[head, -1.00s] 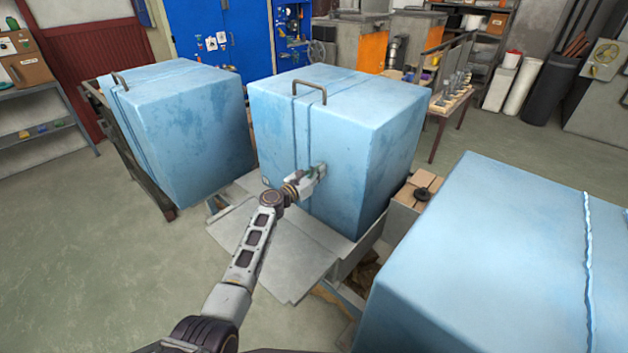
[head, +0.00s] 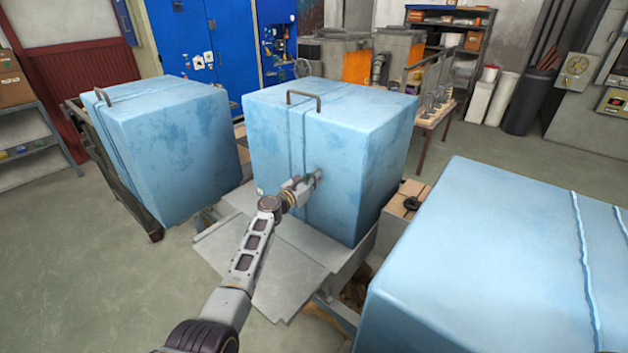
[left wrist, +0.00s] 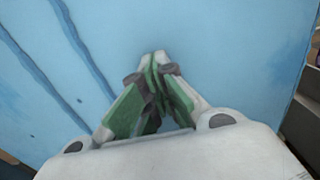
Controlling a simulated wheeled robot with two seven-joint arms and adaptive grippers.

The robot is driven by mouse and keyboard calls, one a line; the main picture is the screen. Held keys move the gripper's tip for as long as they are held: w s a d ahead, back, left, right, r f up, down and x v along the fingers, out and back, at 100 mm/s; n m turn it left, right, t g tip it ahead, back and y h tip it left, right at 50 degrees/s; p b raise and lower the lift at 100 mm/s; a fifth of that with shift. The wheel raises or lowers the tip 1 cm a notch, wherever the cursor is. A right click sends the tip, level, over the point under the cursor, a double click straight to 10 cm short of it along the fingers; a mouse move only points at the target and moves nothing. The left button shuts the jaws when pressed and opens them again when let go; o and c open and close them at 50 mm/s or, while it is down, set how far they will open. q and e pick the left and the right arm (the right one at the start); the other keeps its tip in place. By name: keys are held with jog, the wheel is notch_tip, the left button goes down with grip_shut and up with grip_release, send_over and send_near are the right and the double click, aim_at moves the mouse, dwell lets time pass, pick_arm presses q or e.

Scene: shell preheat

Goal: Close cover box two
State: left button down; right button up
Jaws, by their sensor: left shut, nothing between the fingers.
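Three large light-blue boxes stand in the head view: a left one (head: 175,140), a middle one (head: 345,165) and a right one (head: 480,250). Which of them is cover box two is not marked. The middle box has a dark handle (head: 304,98) on top and two vertical grooves down its front. My left gripper (head: 316,176) is shut and empty, at the front face of the middle box, right of the grooves. In the left wrist view its green-padded fingers (left wrist: 154,62) meet in front of the blue face; whether they touch it is unclear. My right gripper is not in view.
A grey metal plate (head: 265,278) lies below the middle box's front. A block with a black knob (head: 411,203) sits between the middle and right boxes. Blue cabinets (head: 205,45) and a workbench (head: 440,112) are behind. Open floor (head: 70,270) lies at left.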

pick_arm(q)
jog(key=shift+d+r, duration=0.1)
jog(key=shift+s, duration=0.15)
jog(key=v, duration=1.1)
jog(key=shift+s+a, duration=0.2)
jog(key=shift+a, duration=0.25)
jog(key=shift+s+f, duration=0.1)
jog(key=shift+f, duration=0.1)
dwell(0.8)
